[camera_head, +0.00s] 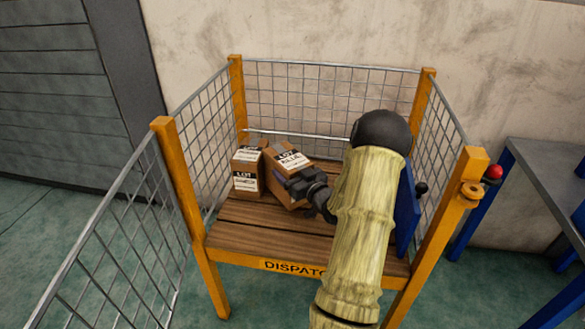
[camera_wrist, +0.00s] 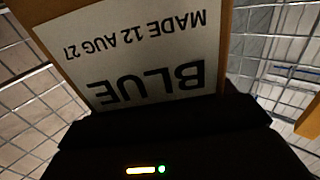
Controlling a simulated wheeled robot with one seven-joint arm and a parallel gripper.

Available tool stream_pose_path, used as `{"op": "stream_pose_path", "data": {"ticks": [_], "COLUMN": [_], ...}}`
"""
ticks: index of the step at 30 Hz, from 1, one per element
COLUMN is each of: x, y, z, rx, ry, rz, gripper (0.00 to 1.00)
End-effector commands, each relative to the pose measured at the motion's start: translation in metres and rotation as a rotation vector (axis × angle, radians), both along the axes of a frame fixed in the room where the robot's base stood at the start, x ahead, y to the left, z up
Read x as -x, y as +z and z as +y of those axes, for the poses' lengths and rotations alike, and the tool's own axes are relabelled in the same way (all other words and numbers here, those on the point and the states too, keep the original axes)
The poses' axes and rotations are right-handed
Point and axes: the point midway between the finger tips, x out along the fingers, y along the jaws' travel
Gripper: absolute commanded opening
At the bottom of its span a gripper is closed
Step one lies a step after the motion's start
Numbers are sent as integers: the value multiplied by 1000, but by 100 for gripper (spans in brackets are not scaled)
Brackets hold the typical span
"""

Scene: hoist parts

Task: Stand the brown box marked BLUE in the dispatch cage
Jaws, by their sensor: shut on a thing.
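The brown box marked BLUE (camera_head: 283,163) is in my gripper (camera_head: 300,186), inside the dispatch cage (camera_head: 250,244) above its slatted wooden floor. The box is tilted, with its labelled face turned up. I cannot tell whether the box's lower edge touches the floor.
Another brown box (camera_head: 246,171) with a LOT label stands upright close to the left of the held box. A blue panel (camera_head: 407,205) is at the cage's right side, partly behind my arm. Mesh walls and yellow posts (camera_head: 180,190) bound the cage. The front floor is bare.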

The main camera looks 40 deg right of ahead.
Motion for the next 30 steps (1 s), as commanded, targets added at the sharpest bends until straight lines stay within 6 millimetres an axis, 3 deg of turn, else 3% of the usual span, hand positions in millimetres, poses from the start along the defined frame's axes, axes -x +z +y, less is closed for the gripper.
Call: {"op": "stream_pose_path", "data": {"ticks": [6,19,20,21,23,30], "x": [-1,-1,0,0,0,0], "y": [-28,-32,-35,-34,-34,-33], "z": [0,0,0,0,0,0], "rx": [3,4,1,1,0,1], "ry": [0,1,0,0,0,0], "rz": [-7,-7,1,1,1,1], "gripper": [17,17,84,92,100,100]}}
